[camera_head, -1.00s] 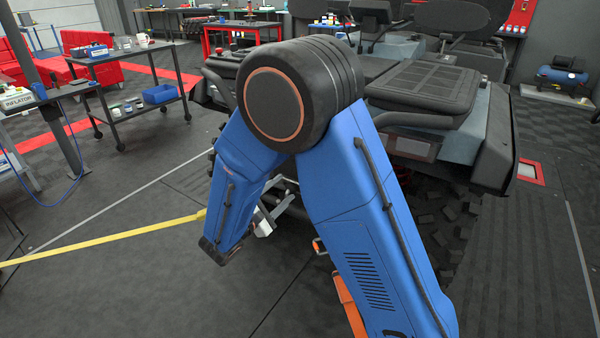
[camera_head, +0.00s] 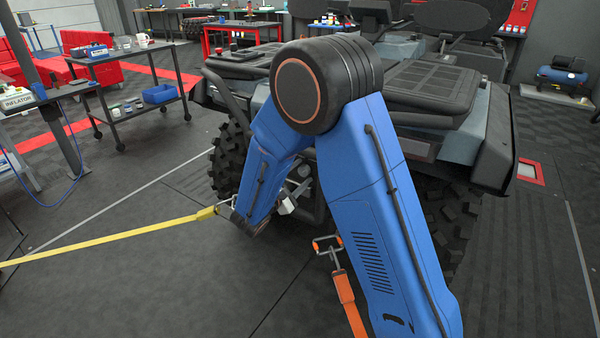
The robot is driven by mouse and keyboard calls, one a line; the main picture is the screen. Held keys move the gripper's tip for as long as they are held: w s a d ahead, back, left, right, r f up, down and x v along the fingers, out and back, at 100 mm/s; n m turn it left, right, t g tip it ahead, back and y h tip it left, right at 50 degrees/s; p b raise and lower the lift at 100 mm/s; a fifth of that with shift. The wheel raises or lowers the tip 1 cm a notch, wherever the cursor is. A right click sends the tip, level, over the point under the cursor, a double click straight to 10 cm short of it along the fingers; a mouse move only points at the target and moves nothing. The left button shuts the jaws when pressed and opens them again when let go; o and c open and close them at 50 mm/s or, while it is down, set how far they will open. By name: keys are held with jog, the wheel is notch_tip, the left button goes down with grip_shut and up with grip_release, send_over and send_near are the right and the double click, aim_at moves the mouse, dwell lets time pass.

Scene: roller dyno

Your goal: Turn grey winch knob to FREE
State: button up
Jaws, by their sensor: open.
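The grey winch knob cannot be made out. My blue arm covers the middle of the vehicle's near end, where dark metal parts (camera_head: 306,190) show beside the forearm. The forearm slants down to the left in front of the vehicle (camera_head: 465,135). A small pale part (camera_head: 288,205) at the right of its lower end appears to belong to my gripper. The rest of the gripper is hidden behind the forearm, and its fingertips and any contact cannot be seen. No FREE marking is visible.
A taut yellow strap (camera_head: 110,240) runs from the left to a hook by my forearm's lower end. A black cart (camera_head: 130,85) stands at the left. The floor front left is mostly clear.

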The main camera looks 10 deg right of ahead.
jog(key=c, duration=1.1)
jog(key=n, duration=0.4)
jog(key=shift+n, duration=0.4)
jog(key=n, duration=0.4)
jog(key=shift+a, duration=0.1)
jog(key=n, duration=0.5)
jog(key=shift+n, duration=2.1)
